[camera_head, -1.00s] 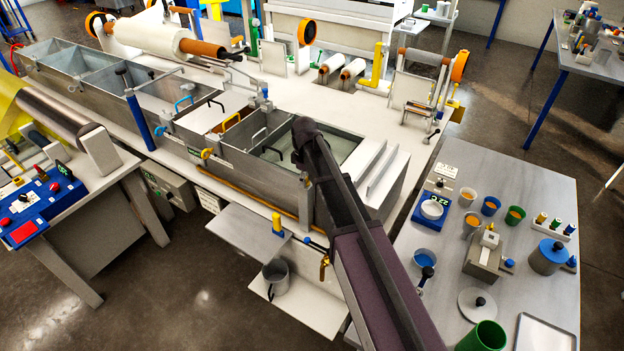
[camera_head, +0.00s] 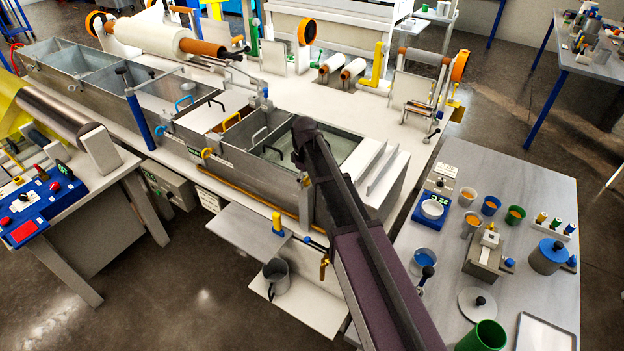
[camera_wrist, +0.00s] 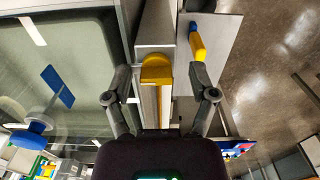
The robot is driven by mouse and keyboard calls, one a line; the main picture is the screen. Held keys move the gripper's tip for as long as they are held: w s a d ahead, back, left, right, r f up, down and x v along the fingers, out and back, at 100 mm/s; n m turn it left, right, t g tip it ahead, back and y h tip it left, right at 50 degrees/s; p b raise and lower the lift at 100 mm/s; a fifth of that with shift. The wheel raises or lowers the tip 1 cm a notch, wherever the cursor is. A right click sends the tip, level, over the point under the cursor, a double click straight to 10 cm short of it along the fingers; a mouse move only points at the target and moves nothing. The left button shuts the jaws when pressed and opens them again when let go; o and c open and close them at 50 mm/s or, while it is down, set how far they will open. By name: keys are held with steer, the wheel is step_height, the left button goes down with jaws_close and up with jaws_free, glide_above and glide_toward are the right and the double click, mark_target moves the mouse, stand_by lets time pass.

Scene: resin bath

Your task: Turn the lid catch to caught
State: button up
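A yellow rounded handle (camera_wrist: 155,70), likely the lid catch, sits at the bath's front wall in the wrist view. My gripper (camera_wrist: 160,95) is open, with one finger on each side below the handle in the picture; I see no clear contact. In the head view my arm hides most of the gripper and this handle. The bath (camera_head: 272,150) has a grey rim and a clear-looking top with dark handles. Another yellow-orange handle (camera_head: 207,153) is on the front wall farther left.
A grey jug (camera_head: 277,276) stands on the lower shelf. A crowded bench (camera_head: 520,190) stands to the right.

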steer(key=shift+w, duration=0.1)
steer(key=shift+d, duration=0.1)
steer(key=shift+s+d, duration=0.25)
steer(key=s+d+f+m+b, duration=0.2)
steer(key=s+d+m, duration=0.9)
steer(key=s+d, duration=0.5)
steer(key=s, duration=0.4)
steer(key=shift+d+m, duration=0.2)
steer(key=shift+m, duration=0.2)
stand_by(0.4)
